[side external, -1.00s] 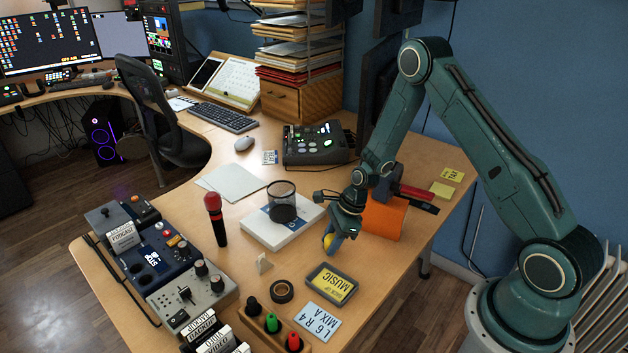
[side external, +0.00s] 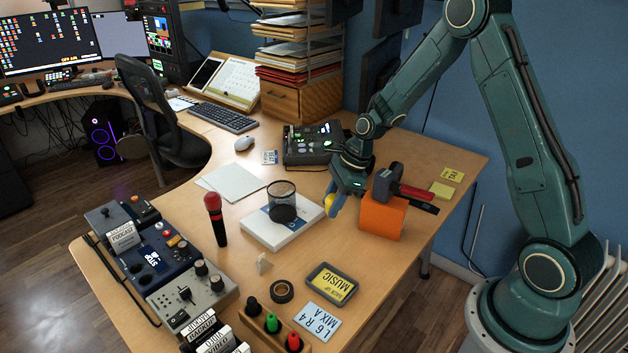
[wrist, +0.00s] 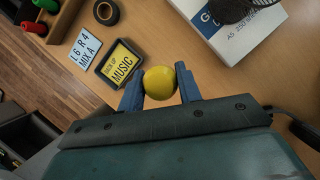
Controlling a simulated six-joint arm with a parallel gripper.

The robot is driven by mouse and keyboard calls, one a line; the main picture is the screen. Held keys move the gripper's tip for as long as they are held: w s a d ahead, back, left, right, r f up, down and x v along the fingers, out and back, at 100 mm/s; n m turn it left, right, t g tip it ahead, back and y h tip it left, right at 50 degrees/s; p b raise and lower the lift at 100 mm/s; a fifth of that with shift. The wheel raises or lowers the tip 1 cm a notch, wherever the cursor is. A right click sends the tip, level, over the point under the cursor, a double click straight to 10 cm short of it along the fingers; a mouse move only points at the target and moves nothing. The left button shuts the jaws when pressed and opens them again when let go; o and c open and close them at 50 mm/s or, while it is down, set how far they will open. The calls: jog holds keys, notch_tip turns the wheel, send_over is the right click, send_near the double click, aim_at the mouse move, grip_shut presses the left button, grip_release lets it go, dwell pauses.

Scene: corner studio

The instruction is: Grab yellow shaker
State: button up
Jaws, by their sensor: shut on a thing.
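The yellow shaker (wrist: 160,83) is a small round yellow object between the two blue fingers of my gripper (wrist: 160,90) in the wrist view. The fingers touch it on both sides. In the side view, my gripper (side external: 336,202) is shut on the shaker (side external: 329,201) and holds it above the table, between the white paper box and the orange block. The blue finger partly hides the shaker there.
An orange block (side external: 381,218) with a dark, red-handled tool on top stands just right of my gripper. A white box (side external: 270,235) carrying a black mesh cup (side external: 282,203) is to the left. A music card tray (side external: 332,284) lies in front. Bare table lies between.

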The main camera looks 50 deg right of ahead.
aim_at(333, 197)
notch_tip(333, 197, up, 7)
jog(key=shift+f, duration=0.15)
dwell(0.8)
